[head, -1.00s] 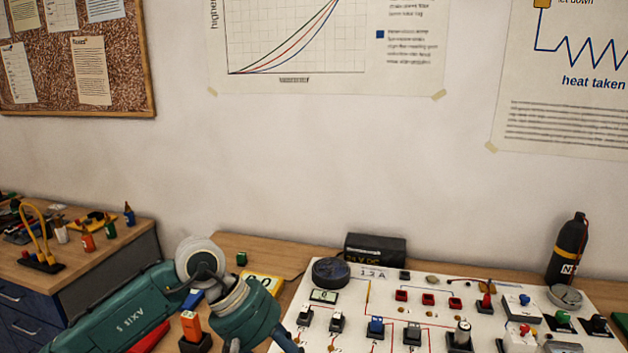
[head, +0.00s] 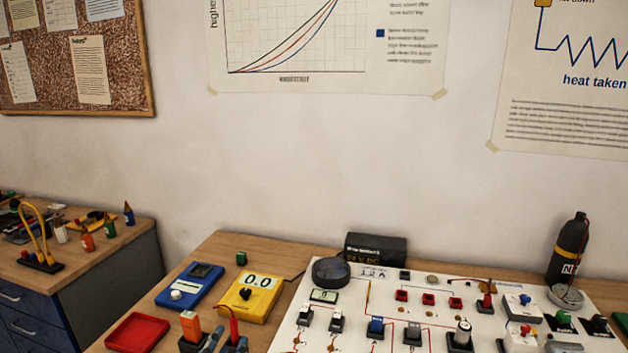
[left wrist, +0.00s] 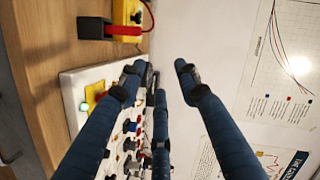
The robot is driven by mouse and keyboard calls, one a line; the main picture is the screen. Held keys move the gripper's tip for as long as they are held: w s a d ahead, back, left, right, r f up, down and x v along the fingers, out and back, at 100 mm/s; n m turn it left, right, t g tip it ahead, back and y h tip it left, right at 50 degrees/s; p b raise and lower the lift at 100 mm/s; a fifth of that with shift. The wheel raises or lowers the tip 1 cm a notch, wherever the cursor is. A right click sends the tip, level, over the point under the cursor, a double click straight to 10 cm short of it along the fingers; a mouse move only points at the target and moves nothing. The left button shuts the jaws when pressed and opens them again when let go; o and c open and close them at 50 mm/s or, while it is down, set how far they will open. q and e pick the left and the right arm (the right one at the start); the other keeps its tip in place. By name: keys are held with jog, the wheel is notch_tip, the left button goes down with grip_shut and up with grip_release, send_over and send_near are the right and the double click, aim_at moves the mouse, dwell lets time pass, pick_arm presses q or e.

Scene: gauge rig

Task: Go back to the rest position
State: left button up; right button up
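My left gripper (head: 225,342) shows only as blue-grey fingertips at the bottom edge of the head view, by the orange-topped black block (head: 191,328). In the left wrist view its fingers (left wrist: 158,76) are spread apart with nothing between them, so it is open and empty. Beyond the fingers in that view are the white panel (left wrist: 72,78) and the wall. My right gripper is in neither view.
The white gauge panel (head: 290,335) with several switches and knobs fills the bench's right. A blue meter (head: 190,288), a yellow meter reading 0.0 (head: 250,297) and a red tray (head: 137,333) lie left of it. A black bottle (head: 569,250) stands at the back right.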

pick_arm(q)
jog(key=s+a+f+n+g, duration=0.2)
jog(key=s+f+n+g, duration=0.35)
jog(key=s+f, duration=0.7)
jog(key=s+a+f+n+g, duration=0.2)
jog(key=s+f+n+g, duration=0.2)
jog(key=s+f+g, duration=0.8)
jog(key=s+f+t, duration=0.2)
jog(key=s+f, duration=0.1)
jog(key=f, duration=0.9)
jog(key=s+f+t, duration=0.2)
jog(key=s+f, duration=0.1)
jog(key=f, duration=1)
jog(key=s+a+f+g, duration=0.1)
jog(key=s+a+f, duration=0.1)
jog(key=s+f, duration=1.2)
jog(key=shift+s+a+f+y, duration=0.3)
jog(key=shift+s+a, duration=0.1)
jog(key=shift+s, duration=0.65)
